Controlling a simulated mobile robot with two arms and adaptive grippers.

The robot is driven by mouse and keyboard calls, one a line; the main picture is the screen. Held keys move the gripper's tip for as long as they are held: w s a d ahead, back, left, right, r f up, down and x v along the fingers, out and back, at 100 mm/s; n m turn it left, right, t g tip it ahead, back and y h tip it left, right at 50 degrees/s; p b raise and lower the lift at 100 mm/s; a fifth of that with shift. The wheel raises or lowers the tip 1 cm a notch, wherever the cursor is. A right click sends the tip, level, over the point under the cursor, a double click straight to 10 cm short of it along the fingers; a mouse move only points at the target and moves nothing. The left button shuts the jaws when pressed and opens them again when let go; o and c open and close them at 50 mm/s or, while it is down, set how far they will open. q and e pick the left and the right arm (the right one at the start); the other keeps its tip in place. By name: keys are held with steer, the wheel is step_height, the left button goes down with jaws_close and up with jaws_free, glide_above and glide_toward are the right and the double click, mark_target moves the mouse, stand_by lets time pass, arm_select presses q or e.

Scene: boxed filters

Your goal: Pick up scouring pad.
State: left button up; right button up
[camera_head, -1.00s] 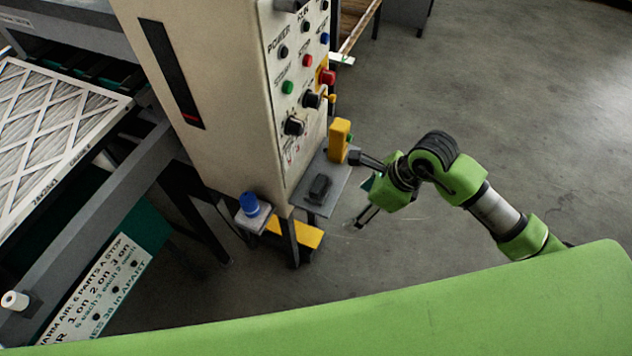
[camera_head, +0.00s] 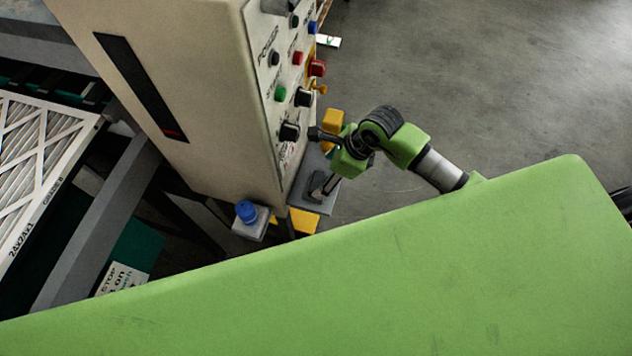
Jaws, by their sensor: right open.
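A small grey shelf (camera_head: 300,199) sticks out beside the control cabinet. A small dark block (camera_head: 317,179), which may be the scouring pad, lies on it, partly hidden by a gripper finger. An upright yellow block (camera_head: 333,118) stands at the shelf's far end. I cannot tell for sure which is the pad. My right gripper (camera_head: 316,163) is open over the shelf, one finger by the yellow block and the other at the dark block. Whether it touches either is unclear. My left gripper is not in view.
The beige control cabinet (camera_head: 200,90) with buttons and knobs stands close to my right gripper. A blue-capped item (camera_head: 246,211) sits on a small ledge. A boxed filter (camera_head: 35,160) lies at left. My green body covers the foreground. The floor at right is open.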

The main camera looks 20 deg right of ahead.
mark_target(316, 181)
steer(key=shift+w+a+f, duration=0.25)
steer(key=shift+f, duration=0.35)
steer(key=shift+w+f, duration=0.15)
steer(key=shift+f, duration=0.2)
steer(key=shift+w+a+f, duration=0.1)
steer(key=shift+a+f, duration=0.05)
steer(key=shift+f, duration=0.05)
steer(key=p+x, duration=0.2)
steer(key=x, duration=0.1)
steer(key=shift+f, duration=0.35)
steer(key=shift+a+f, duration=0.1)
steer(key=shift+f, duration=0.25)
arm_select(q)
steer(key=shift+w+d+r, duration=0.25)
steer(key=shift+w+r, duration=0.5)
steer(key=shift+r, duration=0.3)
arm_select(e)
steer(key=shift+w+f, duration=0.1)
steer(key=shift+f, duration=0.15)
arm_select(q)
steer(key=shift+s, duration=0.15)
arm_select(e)
steer(key=c, duration=1.2)
